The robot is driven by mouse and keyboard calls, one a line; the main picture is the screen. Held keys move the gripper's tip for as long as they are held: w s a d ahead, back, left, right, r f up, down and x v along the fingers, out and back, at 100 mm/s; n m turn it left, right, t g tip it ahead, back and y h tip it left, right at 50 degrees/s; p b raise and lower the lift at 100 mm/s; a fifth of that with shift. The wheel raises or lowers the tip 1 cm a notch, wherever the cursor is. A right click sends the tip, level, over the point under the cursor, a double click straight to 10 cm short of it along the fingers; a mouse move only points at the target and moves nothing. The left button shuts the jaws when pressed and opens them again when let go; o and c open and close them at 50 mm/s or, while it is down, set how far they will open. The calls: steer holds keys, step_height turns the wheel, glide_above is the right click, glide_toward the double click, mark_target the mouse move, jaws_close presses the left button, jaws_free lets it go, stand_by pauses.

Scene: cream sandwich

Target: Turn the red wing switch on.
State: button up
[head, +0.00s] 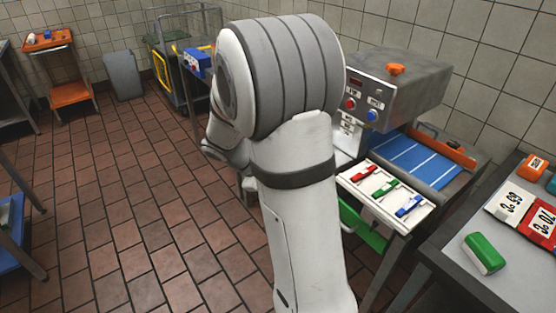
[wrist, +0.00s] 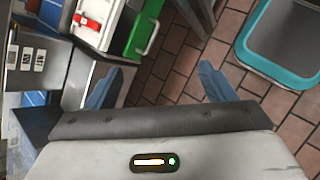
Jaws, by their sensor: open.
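The red wing switch (head: 364,173) sits at the left of a white panel (head: 350,183), beside a green switch (head: 385,187) and a blue switch (head: 409,206). In the wrist view a red piece (wrist: 89,22) on a white surface at upper left looks like the red switch; its setting is too small to tell. My gripper (wrist: 160,84) is open and empty, its two bluish fingers wide apart over the tiled floor. The panel lies beyond the left finger, not between the fingers. In the head view my arm hides the gripper.
A grey machine (head: 400,85) with buttons stands behind the panel, with a blue belt (head: 412,160) beside it. A green drawer (wrist: 131,38) with a white handle is next to the panel. A teal-rimmed bin (wrist: 246,42) is at upper right. A table (head: 450,245) holds a green block (head: 484,253).

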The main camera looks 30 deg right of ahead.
steer(key=w+d+f+n+t+h+p, duration=0.1)
steer(key=w+d+f+n+t+h, duration=0.1)
steer(key=w+d+f+n+h, duration=0.7)
steer(key=w+d+f+n+t+h+p, duration=0.1)
steer(key=w+d+f+n+t, duration=0.25)
steer(key=w+f, duration=0.6)
steer(key=s+d+f+p, duration=0.1)
steer(key=d+f, duration=0.2)
steer(key=d, duration=0.4)
steer(key=shift+s+d+n+p, duration=0.35)
steer(key=shift+s+d, duration=0.05)
steer(key=shift+g, duration=0.25)
steer(key=shift+c, duration=0.6)
